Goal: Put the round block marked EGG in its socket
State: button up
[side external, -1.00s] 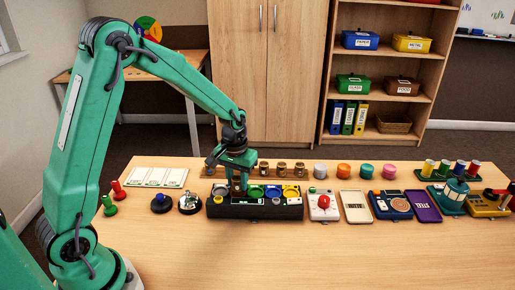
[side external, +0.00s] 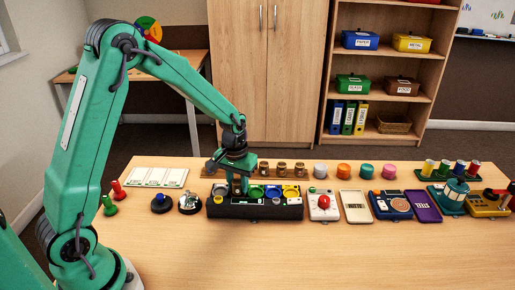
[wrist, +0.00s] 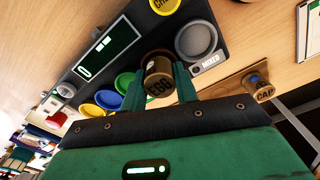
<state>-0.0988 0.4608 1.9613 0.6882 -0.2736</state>
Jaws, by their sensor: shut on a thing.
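The round brown block marked EGG (wrist: 159,82) is between the two green fingers of my gripper (wrist: 160,76) in the wrist view, its lettered face toward the camera. In the side view my gripper (side external: 240,190) points down at the left part of the black socket box (side external: 262,211). The box also shows in the wrist view, with a grey round recess (wrist: 196,40) labelled MIXED beside the block. Blue, green and yellow rounds sit in the box to its right in the side view. The block's underside and whatever lies directly below it are hidden.
A wooden rack with brown round blocks (side external: 282,168) stands just behind the box; one marked CAP (wrist: 263,89) shows in the wrist view. A red-knobbed white device (side external: 323,206) is close on the right. A silver-topped round (side external: 189,202) is on the left. The front table is clear.

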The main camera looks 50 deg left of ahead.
jog(key=shift+f, duration=0.2)
jog(key=o, duration=0.7)
jog(key=shift+r, duration=0.15)
jog(key=shift+s+r, duration=0.15)
jog(key=shift+r, duration=5.25)
jog(key=shift+r, duration=0.15)
notch_tip(320, 180, up, 6)
send_over(237, 181)
jog(key=shift+s, duration=0.1)
